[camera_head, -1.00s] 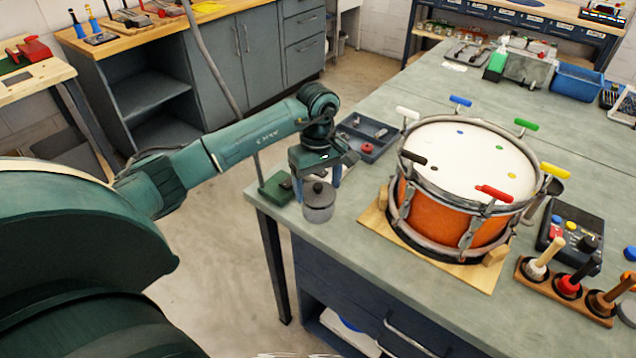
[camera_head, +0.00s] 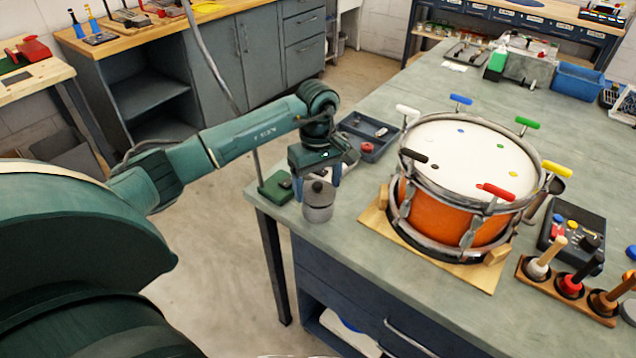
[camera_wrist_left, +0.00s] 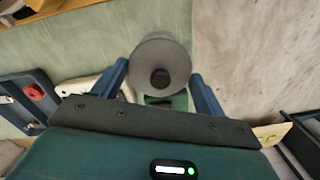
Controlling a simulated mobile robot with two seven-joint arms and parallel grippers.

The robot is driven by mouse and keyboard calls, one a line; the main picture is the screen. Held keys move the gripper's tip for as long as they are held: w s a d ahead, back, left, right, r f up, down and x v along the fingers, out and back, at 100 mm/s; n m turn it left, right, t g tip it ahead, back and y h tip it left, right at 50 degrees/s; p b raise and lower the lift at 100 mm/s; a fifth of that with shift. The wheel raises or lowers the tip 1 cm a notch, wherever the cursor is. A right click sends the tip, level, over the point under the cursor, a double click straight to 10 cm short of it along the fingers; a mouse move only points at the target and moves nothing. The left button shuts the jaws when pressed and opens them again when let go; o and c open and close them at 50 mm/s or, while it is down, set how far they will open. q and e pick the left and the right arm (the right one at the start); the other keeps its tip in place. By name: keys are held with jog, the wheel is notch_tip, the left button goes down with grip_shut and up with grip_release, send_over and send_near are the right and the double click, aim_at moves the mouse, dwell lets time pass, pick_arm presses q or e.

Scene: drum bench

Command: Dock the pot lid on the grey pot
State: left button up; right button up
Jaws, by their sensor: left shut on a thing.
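The grey pot (camera_head: 318,211) stands on the bench near its left corner. The pot lid (camera_head: 318,189), a grey disc with a dark knob, is over the pot's mouth; I cannot tell whether any gap is left between them. In the left wrist view the lid (camera_wrist_left: 160,54) is round, with its knob facing the camera, and hides most of the pot. My left gripper (camera_head: 317,186) points down at the lid, its blue fingers on either side, shut on it. The exact finger contact is hard to see. My right gripper is not in view.
A green block (camera_head: 276,187) stands just left of the pot. A dark tray (camera_head: 370,146) with small parts lies behind it. An orange drum (camera_head: 440,207) on a wooden board stands to the right. The bench's front edge is close to the pot.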

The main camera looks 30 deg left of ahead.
aim_at(318, 183)
pick_arm(q)
jog(key=shift+f+b, duration=0.55)
jog(key=shift+f, duration=0.1)
jog(key=o, duration=0.7)
jog(key=shift+c, duration=0.2)
jog(key=shift+r, duration=0.25)
jog(key=shift+w+a+r+p, duration=0.1)
jog(key=shift+r+p, duration=1.15)
jog(key=shift+r, duration=0.8)
jog(key=shift+w+a+r+p, duration=0.1)
jog(key=shift+r+p, duration=1.15)
jog(key=shift+r, duration=0.75)
jog(key=shift+r+p, duration=0.35)
jog(key=shift+r, duration=0.9)
jog(key=shift+d, duration=0.1)
